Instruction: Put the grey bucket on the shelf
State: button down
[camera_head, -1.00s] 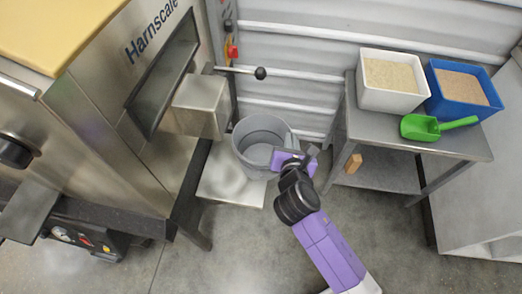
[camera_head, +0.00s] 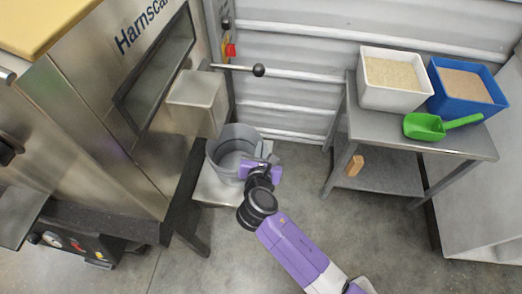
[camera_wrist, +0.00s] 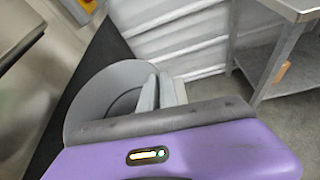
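The grey bucket (camera_head: 218,150) is upright and looks empty, below and just right of the machine's metal spout (camera_head: 197,100). It is over or on a pale platform (camera_head: 212,190); I cannot tell whether its base touches. My gripper (camera_head: 256,166) is at the bucket's right side, its fingers closed over the rim. In the wrist view the bucket (camera_wrist: 88,100) is on the left, partly hidden by my purple gripper body, and the fingers (camera_wrist: 158,92) meet at its wall. The steel table's lower shelf (camera_head: 390,175) stands to the right.
The table top (camera_head: 375,125) holds a white bin (camera_head: 390,98) of pale grain, a blue bin (camera_head: 450,103) of brown grain and a green scoop (camera_head: 424,127). A wooden block (camera_head: 355,165) is by the lower shelf. A lever (camera_head: 235,68) sticks out above the bucket. Floor between platform and table is clear.

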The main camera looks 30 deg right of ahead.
jog(key=shift+w+a+f, duration=0.1)
jog(key=shift+f, duration=0.05)
jog(key=c, duration=1.6)
grip_release()
jog(key=p+v, duration=0.2)
jog(key=v, duration=1)
